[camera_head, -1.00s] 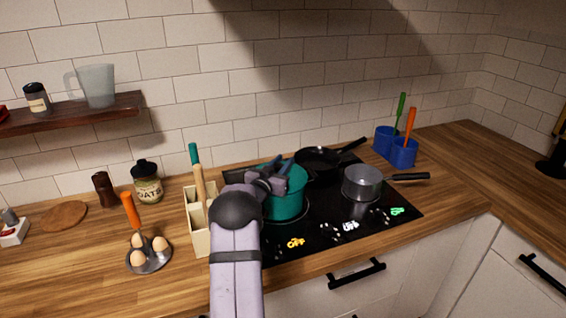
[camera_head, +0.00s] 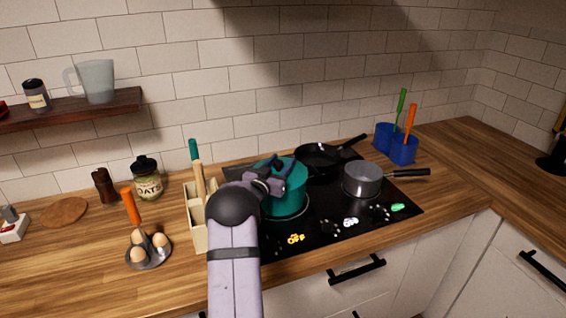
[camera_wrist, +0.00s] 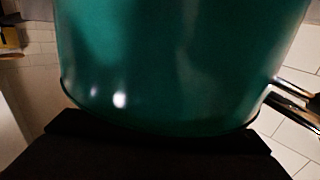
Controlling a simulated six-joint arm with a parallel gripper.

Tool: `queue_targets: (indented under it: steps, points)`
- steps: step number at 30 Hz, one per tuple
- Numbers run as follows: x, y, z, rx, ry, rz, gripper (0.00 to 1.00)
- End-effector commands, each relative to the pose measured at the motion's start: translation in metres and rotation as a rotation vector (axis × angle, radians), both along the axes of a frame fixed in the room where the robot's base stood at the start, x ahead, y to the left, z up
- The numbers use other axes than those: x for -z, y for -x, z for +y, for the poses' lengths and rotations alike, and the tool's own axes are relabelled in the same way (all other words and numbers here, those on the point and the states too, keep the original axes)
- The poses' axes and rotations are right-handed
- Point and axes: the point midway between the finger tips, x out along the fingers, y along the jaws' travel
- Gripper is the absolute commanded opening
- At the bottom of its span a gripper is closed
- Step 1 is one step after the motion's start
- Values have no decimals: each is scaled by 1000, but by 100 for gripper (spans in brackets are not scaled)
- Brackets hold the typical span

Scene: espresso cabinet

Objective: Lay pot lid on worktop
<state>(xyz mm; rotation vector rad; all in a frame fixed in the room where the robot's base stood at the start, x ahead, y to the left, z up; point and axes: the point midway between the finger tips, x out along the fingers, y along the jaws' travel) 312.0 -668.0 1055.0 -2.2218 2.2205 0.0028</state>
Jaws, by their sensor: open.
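The teal pot (camera_head: 290,196) stands on the black hob, on the left side. It fills most of the wrist view (camera_wrist: 180,70), close to the camera. My gripper (camera_head: 274,168) is at the top left of the pot, by its rim, with its jaws open. My arm and gripper cover part of the pot's left side and top. I cannot make out the pot lid clearly, or whether the fingers touch it. The wooden worktop (camera_head: 80,240) runs left of the hob and along the front.
A cream utensil holder (camera_head: 199,238) stands close left of my arm. An egg holder (camera_head: 149,258) and an oats jar (camera_head: 147,185) are farther left. A black pan (camera_head: 318,157) and a grey saucepan (camera_head: 362,182) are on the hob's right.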

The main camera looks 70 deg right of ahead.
Motion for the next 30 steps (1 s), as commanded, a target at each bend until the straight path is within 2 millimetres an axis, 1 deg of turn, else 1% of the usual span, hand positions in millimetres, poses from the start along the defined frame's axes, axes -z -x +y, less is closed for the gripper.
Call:
queue_targets:
  steps: [4, 9, 15, 20, 21, 30]
  points:
    - [1, 0, 18, -1, 1, -1, 44]
    - [-2, 1, 37, -1, 2, -2, 44]
    - [-4, 1, 54, 0, 2, -2, 44]
    - [-5, 2, 59, 0, 1, -1, 44]
    - [-5, 2, 59, 0, 1, -1, 48]
    - [-5, 2, 59, 0, 1, -1, 48]
